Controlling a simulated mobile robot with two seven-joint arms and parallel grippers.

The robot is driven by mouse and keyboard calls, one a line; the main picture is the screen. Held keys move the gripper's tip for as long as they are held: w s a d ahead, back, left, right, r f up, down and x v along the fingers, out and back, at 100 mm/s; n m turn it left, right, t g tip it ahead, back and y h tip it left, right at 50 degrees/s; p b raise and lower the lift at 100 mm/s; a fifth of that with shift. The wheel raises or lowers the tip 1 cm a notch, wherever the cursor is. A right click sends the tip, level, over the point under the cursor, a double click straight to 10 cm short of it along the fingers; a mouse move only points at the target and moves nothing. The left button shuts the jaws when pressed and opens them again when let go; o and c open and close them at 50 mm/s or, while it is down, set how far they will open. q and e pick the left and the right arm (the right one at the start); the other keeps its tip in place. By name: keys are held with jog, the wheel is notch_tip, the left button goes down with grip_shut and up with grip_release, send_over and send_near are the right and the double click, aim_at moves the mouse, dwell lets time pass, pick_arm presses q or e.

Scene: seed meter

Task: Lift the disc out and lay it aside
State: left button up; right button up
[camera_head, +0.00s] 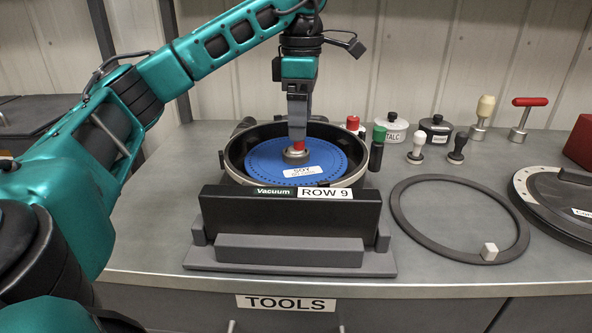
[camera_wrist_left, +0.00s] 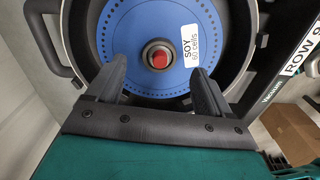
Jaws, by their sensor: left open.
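The blue disc (camera_head: 267,163) lies flat inside the round dark housing (camera_head: 236,151) of the seed meter, with a white SOY label on it. It also shows in the left wrist view (camera_wrist_left: 128,30). At its centre is a grey hub with a red top (camera_head: 297,148); the hub also shows in the left wrist view (camera_wrist_left: 158,55). My left gripper (camera_head: 297,137) points down over the hub from above. In the left wrist view its two fingers (camera_wrist_left: 160,80) are apart, on either side below the hub, with nothing between them. My right gripper is in neither view.
A dark block marked Vacuum and ROW 9 (camera_head: 285,214) stands in front of the housing. Several knobs, jars and handled tools stand behind.

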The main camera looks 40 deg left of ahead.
aim_at(299, 144)
pick_arm(q)
jog(key=shift+f, duration=0.6)
notch_tip(299, 144, down, 4)
jog(key=shift+s+f+b, duration=0.1)
jog(key=shift+f+b, duration=0.15)
jog(key=shift+b, duration=0.4)
jog(key=c, duration=1.1)
jog(key=shift+r, duration=0.1)
